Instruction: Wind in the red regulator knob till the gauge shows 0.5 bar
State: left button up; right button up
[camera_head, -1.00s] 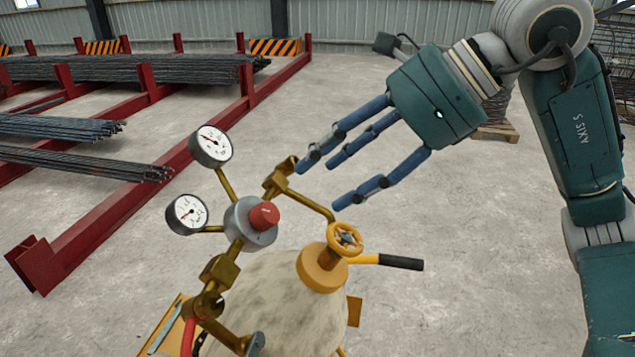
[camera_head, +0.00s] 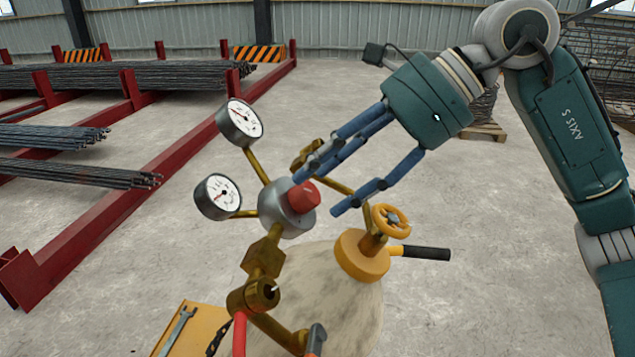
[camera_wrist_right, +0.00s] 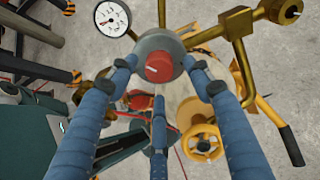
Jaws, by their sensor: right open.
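The red regulator knob (camera_head: 304,196) sits on the front of the grey regulator body (camera_head: 284,212). Two white dial gauges stand on brass stems, an upper gauge (camera_head: 240,122) and a lower gauge (camera_head: 218,196); their readings are too small to tell. My right gripper (camera_head: 322,196) is open with blue fingers spread around the knob. In the right wrist view the knob (camera_wrist_right: 160,67) lies between the fingertips, which reach the body's sides; whether they touch is unclear. My left gripper is not in view.
The regulator is mounted by brass fittings on a pale cylinder (camera_head: 330,305) with a yellow handwheel (camera_head: 391,221) and a black-handled lever (camera_head: 426,253) close below my fingers. A yellow tray (camera_head: 196,325) holds a wrench. Red racks (camera_head: 150,200) with rebar stand left.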

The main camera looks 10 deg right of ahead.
aim_at(305, 197)
jog(key=x, duration=0.2)
jog(key=shift+a+f, duration=0.15)
jog(key=shift+a, duration=0.15)
jog(key=shift+f, duration=0.1)
jog(key=shift+w, duration=0.1)
jog(key=shift+c, duration=1)
jog(key=c, duration=0.9)
jog(key=shift+m, duration=0.4)
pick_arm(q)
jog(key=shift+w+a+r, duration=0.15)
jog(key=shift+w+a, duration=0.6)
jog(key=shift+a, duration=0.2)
